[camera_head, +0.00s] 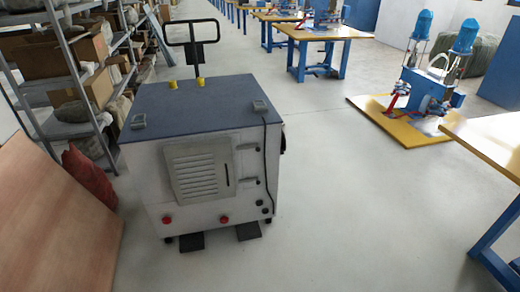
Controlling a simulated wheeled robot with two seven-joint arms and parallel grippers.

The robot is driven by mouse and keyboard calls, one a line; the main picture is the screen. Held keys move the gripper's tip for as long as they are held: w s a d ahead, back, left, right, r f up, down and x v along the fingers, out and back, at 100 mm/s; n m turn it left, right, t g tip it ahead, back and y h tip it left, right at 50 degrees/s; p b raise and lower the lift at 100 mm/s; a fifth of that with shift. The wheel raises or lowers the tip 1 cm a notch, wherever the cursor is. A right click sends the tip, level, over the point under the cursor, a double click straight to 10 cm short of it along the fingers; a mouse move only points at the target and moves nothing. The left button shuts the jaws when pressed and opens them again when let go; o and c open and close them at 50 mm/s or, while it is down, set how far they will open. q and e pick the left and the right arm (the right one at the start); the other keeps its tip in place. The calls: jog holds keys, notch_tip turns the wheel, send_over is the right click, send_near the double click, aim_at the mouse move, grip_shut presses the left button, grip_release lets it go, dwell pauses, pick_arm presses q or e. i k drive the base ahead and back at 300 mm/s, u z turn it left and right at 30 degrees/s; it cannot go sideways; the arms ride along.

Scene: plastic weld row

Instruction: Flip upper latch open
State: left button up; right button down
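A white cabinet (148,182) with a dark grey top (190,98) stands on the floor, left of the middle. Its front has a louvred panel (197,172). To the right of the panel, one small grey latch-like fitting (246,147) sits above another (250,182). Both are too small for me to tell whether they are open or shut. Neither gripper is in view.
A black pallet-truck handle (191,32) rises behind the cabinet, and dark forks (248,231) show beneath it. Shelving and a leaning wooden board (55,220) are at the left. A table (490,130) is at the right. The floor in front and right of the cabinet is clear.

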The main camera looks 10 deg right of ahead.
aim_at(246, 147)
jog(key=z, duration=0.1)
jog(key=i, duration=1.15)
jog(key=u, duration=0.55)
